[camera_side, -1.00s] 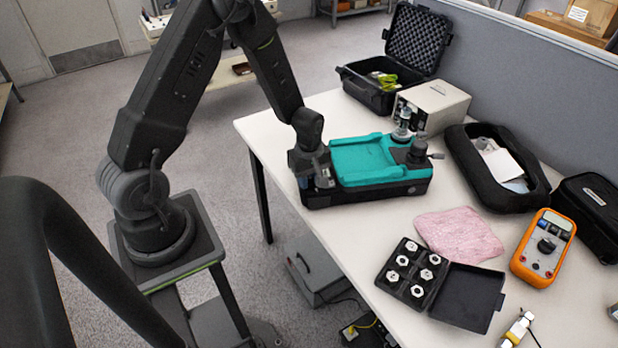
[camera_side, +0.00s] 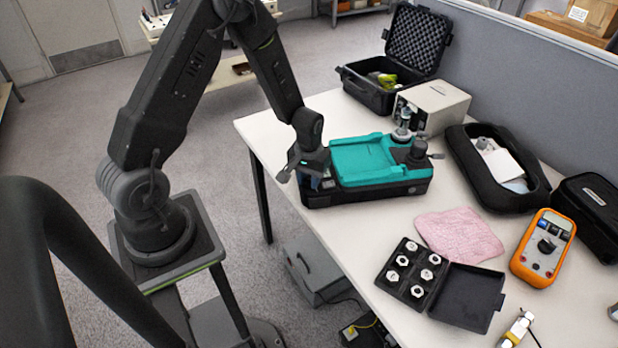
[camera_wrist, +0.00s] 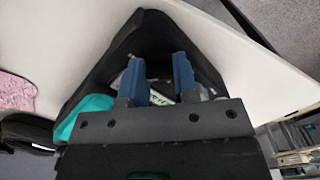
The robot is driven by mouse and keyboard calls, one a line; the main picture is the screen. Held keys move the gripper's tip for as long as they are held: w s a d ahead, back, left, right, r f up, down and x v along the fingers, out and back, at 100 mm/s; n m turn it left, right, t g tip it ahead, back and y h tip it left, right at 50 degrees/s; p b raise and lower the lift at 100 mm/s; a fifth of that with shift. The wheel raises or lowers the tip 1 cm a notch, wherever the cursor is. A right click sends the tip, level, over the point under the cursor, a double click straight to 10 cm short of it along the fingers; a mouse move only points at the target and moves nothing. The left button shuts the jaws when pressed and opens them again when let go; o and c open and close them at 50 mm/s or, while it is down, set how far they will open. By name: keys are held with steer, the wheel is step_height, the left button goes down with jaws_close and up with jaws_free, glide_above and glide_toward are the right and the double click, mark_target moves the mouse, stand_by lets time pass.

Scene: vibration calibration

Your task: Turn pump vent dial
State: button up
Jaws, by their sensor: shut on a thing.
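The pump (camera_side: 368,160) is a teal and black unit on the white table in the side view. Its black end (camera_wrist: 148,32) and a bit of teal cover (camera_wrist: 82,116) show in the wrist view. My gripper (camera_side: 318,181) is down at the pump's left end. In the wrist view, the two blue fingers of my gripper (camera_wrist: 157,68) point at that end, shut on the vent dial (camera_wrist: 159,97). Only a pale piece with greenish marks shows between them; the dial is mostly hidden, so its setting cannot be read.
A grey box (camera_side: 432,108) and an open black case (camera_side: 380,92) stand behind the pump. A pink cloth (camera_side: 460,235), a black tray of fittings (camera_side: 412,272) and an orange multimeter (camera_side: 543,248) lie to the front right. The table's left edge is close to my gripper.

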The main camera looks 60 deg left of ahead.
steer(key=shift+m, duration=1.1)
